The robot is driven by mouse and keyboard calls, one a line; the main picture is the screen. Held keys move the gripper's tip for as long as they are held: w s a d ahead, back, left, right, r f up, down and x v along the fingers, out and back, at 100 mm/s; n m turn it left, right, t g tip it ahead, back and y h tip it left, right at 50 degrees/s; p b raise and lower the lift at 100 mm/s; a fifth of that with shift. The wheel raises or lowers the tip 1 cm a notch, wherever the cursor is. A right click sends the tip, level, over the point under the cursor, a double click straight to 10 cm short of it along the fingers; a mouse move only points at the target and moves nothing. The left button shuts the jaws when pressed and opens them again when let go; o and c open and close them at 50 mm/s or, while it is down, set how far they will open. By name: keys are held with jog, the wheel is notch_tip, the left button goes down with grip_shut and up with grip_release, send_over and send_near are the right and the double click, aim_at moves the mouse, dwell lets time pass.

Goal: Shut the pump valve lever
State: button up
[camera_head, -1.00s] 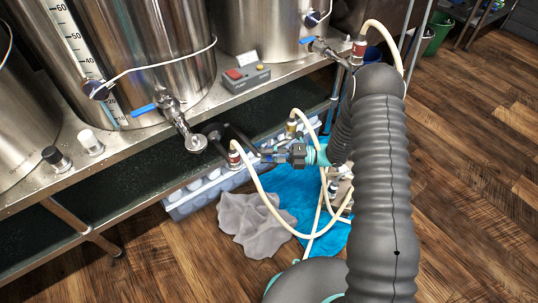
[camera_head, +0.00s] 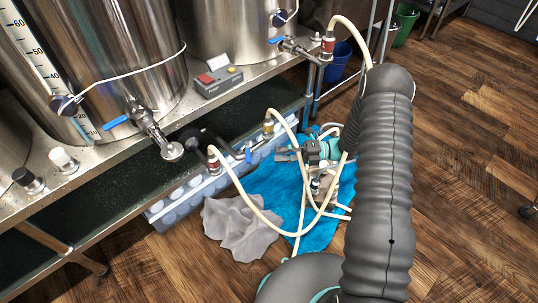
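A small blue lever (camera_head: 248,154) shows at the pump's hose fittings under the front edge of the steel bench; I take it as the pump valve lever. The dark pump body (camera_head: 203,142) behind it is partly in shadow. One hose fitting with a red band (camera_head: 213,164) is to its left and a brass one (camera_head: 268,126) is above right.
Steel kettles stand on the bench (camera_head: 110,150), with blue-levered taps (camera_head: 117,121). Cream hoses (camera_head: 260,212) loop in front of the pump. A grey cloth (camera_head: 240,228) and a blue cloth (camera_head: 275,185) lie below. The wooden floor at right is clear.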

jog(key=shift+d, duration=0.45)
